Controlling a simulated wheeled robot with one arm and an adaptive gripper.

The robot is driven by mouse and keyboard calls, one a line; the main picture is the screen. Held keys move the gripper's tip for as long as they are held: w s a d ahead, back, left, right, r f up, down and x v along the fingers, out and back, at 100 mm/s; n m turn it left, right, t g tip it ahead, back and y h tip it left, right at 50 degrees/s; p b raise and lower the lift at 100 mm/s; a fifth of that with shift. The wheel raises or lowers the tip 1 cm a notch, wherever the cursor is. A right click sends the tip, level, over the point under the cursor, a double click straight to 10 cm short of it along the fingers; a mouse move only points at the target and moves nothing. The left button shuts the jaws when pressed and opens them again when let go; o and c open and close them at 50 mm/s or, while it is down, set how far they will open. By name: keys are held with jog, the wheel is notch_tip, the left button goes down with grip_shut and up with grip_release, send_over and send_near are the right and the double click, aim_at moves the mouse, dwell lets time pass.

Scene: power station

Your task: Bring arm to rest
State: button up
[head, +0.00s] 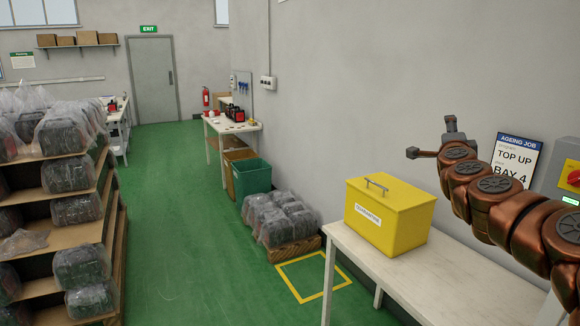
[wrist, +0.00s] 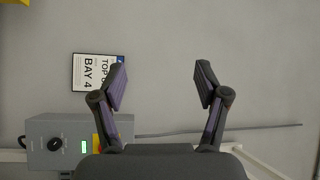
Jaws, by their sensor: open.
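My gripper (head: 431,138) is at the end of my raised copper-coloured arm, at the right of the head view. It is above and to the right of a yellow lidded box (head: 384,224). In the wrist view my gripper (wrist: 160,85) has its two dark fingers spread wide, with only grey wall between them. It is open and empty.
The yellow box stands on a white table (head: 455,288). A sign (head: 518,158) hangs on the wall behind my arm, and a grey control box (head: 562,170) is at the right edge. Shelves of wrapped items (head: 75,211) stand left. The green floor (head: 185,215) between is clear.

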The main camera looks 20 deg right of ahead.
jog(key=w+a+n+t+y, duration=0.15)
jog(key=a+n+y, duration=0.25)
jog(key=a, duration=0.4)
jog(key=w+a+n+t+y, duration=0.1)
jog(key=w+a+n+y, duration=0.2)
jog(key=a, duration=0.6)
jog(key=w+a+n+t+y, duration=0.1)
jog(key=w+a+n+y, duration=0.25)
jog(key=a, duration=0.45)
jog(key=s+a+f+n+g+y, duration=0.2)
jog(key=a+f+n+y, duration=0.15)
jog(key=a, duration=0.55)
jog(key=s+a+f+n+g+y, duration=0.25)
jog(key=a+f+n, duration=0.2)
jog(key=a, duration=0.55)
jog(key=s+a+f+n+g, duration=0.2)
jog(key=s+a+f+g, duration=0.2)
jog(key=s+f, duration=0.45)
jog(key=s+a+f+n+g, duration=0.3)
jog(key=s+a+f+g, duration=0.1)
jog(key=s+f, duration=0.45)
jog(key=s+d+f+g+h, duration=0.1)
jog(key=s+d+f+g, duration=0.1)
jog(key=s, duration=0.8)
jog(key=s+d+f+g+h, duration=0.2)
jog(key=s+f+g, duration=0.2)
jog(key=s, duration=0.7)
jog(key=shift+d+f+n+g, duration=0.2)
jog(key=shift+f+n+g, duration=0.25)
jog(key=shift+f, duration=0.3)
